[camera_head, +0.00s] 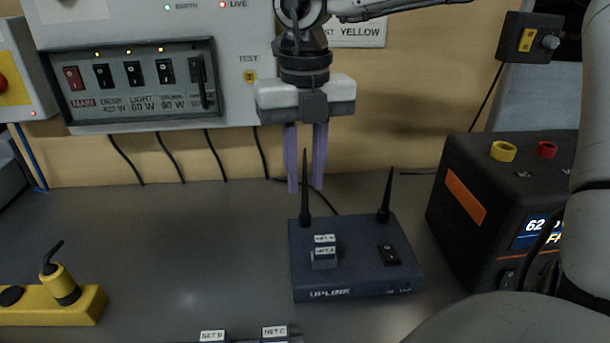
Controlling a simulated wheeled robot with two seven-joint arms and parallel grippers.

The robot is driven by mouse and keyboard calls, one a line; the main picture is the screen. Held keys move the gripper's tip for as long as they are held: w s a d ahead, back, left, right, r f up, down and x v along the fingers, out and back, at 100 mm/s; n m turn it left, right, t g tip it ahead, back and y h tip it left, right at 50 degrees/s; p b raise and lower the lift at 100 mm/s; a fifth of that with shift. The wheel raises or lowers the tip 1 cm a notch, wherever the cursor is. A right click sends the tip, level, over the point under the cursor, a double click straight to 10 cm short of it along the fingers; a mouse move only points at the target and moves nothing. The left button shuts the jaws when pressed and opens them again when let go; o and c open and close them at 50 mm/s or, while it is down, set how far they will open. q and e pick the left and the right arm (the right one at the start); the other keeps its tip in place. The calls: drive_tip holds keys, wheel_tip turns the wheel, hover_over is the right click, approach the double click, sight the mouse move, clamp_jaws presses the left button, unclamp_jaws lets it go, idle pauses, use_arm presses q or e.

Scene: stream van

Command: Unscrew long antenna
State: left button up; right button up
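The dark blue router marked UPLINK (350,291) sits on the grey desk. It carries two upright black antennas. The left antenna (305,208) looks the longer, and the right antenna (385,205) looks shorter and leans slightly right. My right gripper (306,188) points down above the router's back left, with two purple fingers apart. The upper part of the long antenna shows in the gap between the fingers, with a little space on each side. I cannot tell whether it stands exactly between them in depth. My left gripper is not in view.
A switch panel (140,118) hangs on the wall behind. A black power unit (465,245) stands right of the router. A yellow block with a lever (62,285) lies at the left. Labelled plugs (275,333) lie at the front edge. The desk's left middle is clear.

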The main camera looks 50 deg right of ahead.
drive_tip(key=shift+m, duration=0.5)
drive_tip(key=shift+b, duration=0.35)
drive_tip(key=shift+f+m+b, duration=0.1)
drive_tip(key=shift+m+b, duration=0.8)
drive_tip(key=shift+m, duration=1.1)
drive_tip(key=shift+f+m+b, duration=0.1)
drive_tip(key=shift+m+b, duration=0.3)
drive_tip(key=shift+m, duration=0.2)
drive_tip(key=shift+m+b, duration=0.4)
drive_tip(key=shift+m, duration=1)
